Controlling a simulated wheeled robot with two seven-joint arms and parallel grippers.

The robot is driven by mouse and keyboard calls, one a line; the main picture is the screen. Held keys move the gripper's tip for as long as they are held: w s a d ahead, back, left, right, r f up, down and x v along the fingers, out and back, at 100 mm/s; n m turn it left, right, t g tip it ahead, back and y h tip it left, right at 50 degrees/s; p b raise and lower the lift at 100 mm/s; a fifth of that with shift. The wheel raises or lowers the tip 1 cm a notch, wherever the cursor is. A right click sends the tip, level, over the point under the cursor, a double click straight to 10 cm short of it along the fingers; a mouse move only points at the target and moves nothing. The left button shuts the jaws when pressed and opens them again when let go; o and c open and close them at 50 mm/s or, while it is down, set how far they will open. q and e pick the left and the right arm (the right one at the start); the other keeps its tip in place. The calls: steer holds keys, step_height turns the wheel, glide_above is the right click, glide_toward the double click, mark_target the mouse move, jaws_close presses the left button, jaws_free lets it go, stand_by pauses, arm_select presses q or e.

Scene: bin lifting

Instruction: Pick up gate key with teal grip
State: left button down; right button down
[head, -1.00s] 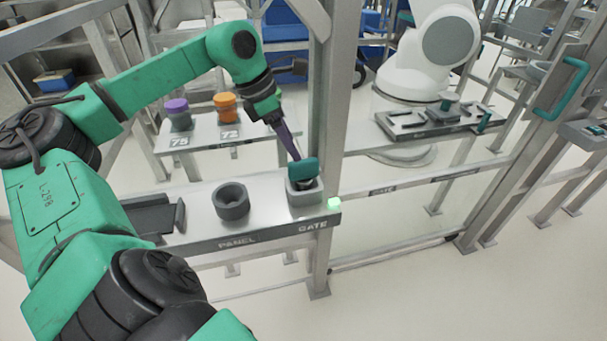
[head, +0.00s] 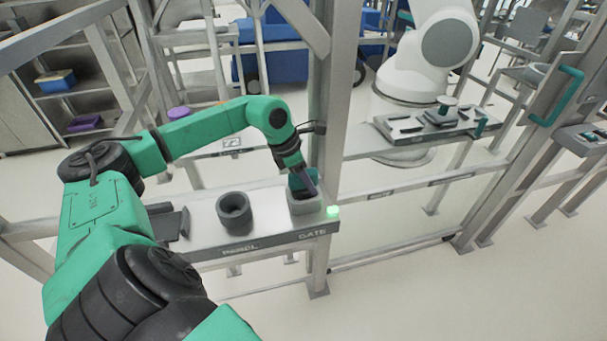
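The gate key with its teal grip (head: 296,182) stands in the grey square holder (head: 305,205) at the GATE end of the white shelf. My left gripper (head: 308,188) is at the teal grip, coming down from above, and its dark fingers cover part of it. Whether the fingers are closed around the grip or just beside it I cannot tell. The key's lower part is hidden in the holder. My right gripper is not in view.
A dark round empty holder (head: 234,212) stands on the shelf (head: 270,238) left of the key, by the PANEL label. A green light (head: 333,212) glows at the shelf's right corner. A metal post (head: 336,110) rises close behind the gripper.

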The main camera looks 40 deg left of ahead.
arm_select(q)
steer(key=shift+r, duration=0.1)
steer(key=shift+r, duration=0.2)
step_height(320, 180, up, 5)
steer(key=shift+w+f+b, duration=0.1)
steer(key=shift+w+b, duration=0.05)
steer(key=shift+b, duration=0.15)
step_height(320, 180, up, 15)
steer(key=p, duration=0.2)
steer(key=shift+f+p, duration=0.15)
steer(key=shift+p, duration=0.2)
step_height(320, 180, up, 6)
steer(key=p, duration=0.7)
glide_above(313, 169)
steer(key=s, duration=0.1)
steer(key=shift+s+a, duration=0.1)
steer(key=shift+a, duration=0.2)
